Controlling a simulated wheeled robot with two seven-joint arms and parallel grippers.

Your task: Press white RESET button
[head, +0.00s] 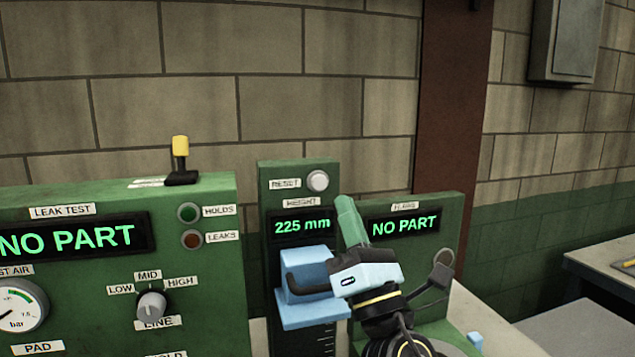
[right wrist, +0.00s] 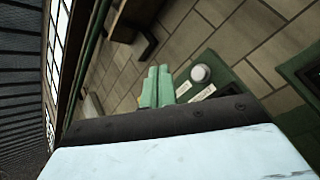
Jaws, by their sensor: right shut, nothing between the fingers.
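The white RESET button (head: 317,181) is a round knob near the top of the green height gauge panel (head: 265,200), right of its RESET label (head: 285,184). The button also shows in the right wrist view (right wrist: 200,73), just right of the fingertips. My right gripper (head: 345,203) has green fingers, shut with nothing between them. In the head view its tips point up, a little below and to the right of the button, apart from it. In the right wrist view the fingers (right wrist: 158,80) lie side by side. My left gripper is out of view.
The height display (head: 302,226) reads 225 mm, with a blue carriage (head: 312,312) below it. The leak test panel (head: 70,280) stands left, with a yellow-topped lever (head: 181,150). Another green panel (head: 445,210) reading NO PART stands right, partly behind my gripper. A brick wall is behind.

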